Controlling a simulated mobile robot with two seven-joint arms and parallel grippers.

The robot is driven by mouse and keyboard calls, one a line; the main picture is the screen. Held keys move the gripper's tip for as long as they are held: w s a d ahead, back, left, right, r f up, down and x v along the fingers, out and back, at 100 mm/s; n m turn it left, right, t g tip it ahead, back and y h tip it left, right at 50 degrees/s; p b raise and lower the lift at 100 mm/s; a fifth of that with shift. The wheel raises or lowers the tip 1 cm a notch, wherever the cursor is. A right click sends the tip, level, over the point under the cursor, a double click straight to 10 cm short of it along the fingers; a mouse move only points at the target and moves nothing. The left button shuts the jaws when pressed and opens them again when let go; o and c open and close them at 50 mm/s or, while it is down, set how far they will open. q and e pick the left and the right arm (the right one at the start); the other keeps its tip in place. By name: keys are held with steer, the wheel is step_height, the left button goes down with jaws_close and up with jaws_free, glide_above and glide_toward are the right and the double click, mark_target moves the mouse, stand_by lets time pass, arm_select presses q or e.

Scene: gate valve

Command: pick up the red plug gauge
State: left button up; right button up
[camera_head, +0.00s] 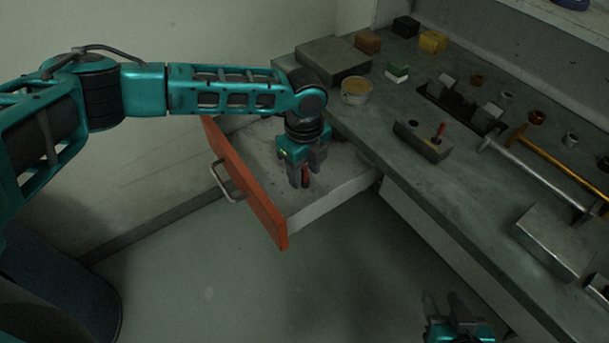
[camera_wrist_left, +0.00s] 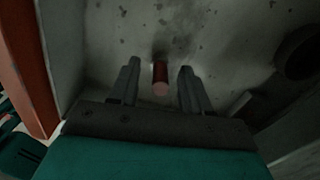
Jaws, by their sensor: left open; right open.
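A red plug gauge (camera_head: 306,177) stands in the open drawer (camera_head: 335,190), partly hidden by my left gripper (camera_head: 302,172) in the head view. In the left wrist view, the red plug gauge (camera_wrist_left: 160,74) shows its round pinkish end, between the two fingers of my left gripper (camera_wrist_left: 159,86). Gaps show on both sides of it, so the fingers are open and apart from it. My right gripper (camera_head: 456,308) is open and empty at the bottom of the head view, over the floor.
The drawer has an orange front (camera_head: 250,190) with a metal handle. The workbench (camera_head: 400,185) holds a steel block (camera_head: 423,141) with a small red pin (camera_head: 440,131), a round tin (camera_head: 356,91), a hammer (camera_head: 525,165) and several small blocks. The floor before the drawer is clear.

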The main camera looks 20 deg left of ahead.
arm_select(q)
jaws_close()
steer(key=shift+r, duration=0.15)
stand_by(0.4)
